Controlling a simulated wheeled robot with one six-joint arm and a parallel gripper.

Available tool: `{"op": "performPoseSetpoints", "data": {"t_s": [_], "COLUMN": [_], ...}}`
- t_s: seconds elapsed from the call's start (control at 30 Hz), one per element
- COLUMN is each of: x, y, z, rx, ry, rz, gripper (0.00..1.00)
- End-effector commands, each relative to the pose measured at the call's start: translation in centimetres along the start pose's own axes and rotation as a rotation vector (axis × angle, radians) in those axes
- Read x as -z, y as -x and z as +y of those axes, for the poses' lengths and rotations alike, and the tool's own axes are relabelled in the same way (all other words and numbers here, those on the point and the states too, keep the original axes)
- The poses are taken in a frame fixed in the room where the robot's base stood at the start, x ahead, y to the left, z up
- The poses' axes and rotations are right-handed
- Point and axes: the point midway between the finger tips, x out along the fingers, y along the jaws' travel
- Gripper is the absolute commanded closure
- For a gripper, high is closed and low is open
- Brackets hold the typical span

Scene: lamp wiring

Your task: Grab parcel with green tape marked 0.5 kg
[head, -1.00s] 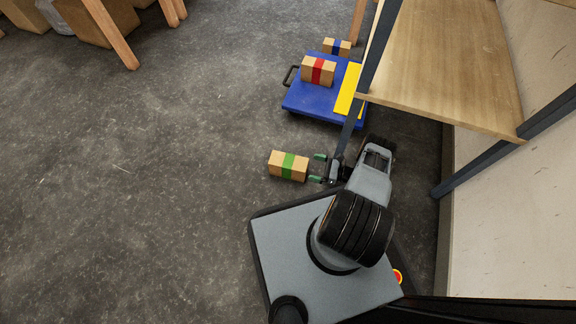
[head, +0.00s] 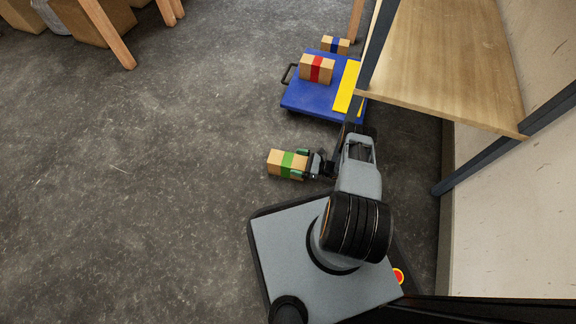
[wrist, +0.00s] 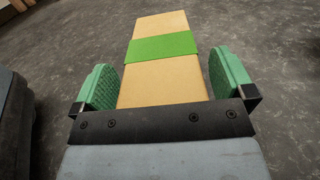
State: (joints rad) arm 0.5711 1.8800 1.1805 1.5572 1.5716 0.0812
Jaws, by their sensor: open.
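The parcel with green tape (head: 275,161) is a small tan box on the dark floor, left of my arm in the head view. In the wrist view the parcel (wrist: 160,80) lies lengthwise between the green finger pads, its green band across it beyond the middle. My gripper (head: 298,163) is open around the near end of the parcel. No weight marking can be read.
A blue platform cart (head: 307,97) with a yellow strip stands beyond, bearing a parcel with red tape (head: 310,69). A parcel with blue tape (head: 330,45) is behind it. A wooden shelf (head: 450,70) with dark posts is at right.

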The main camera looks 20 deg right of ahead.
Motion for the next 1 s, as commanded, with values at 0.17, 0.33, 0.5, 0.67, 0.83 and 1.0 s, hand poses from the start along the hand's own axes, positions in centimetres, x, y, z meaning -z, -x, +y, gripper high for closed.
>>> {"op": "performPoseSetpoints", "data": {"t_s": [0.17, 0.33, 0.5, 0.67, 0.83, 1.0], "x": [-0.01, -0.01, -0.01, -0.01, -0.01, -0.08], "y": [0.02, 0.02, 0.03, 0.04, 0.04, 0.05], "z": [0.00, 0.00, 0.00, 0.00, 0.00, -0.04], "rx": [0.000, -0.001, -0.001, -0.001, -0.001, 0.000], "ry": [0.000, 0.000, 0.000, 0.000, 0.000, 0.001], "rz": [0.000, 0.000, 0.000, 0.000, 0.000, -0.002], "gripper": [0.11, 0.27, 0.43, 0.58, 0.75, 0.82]}}
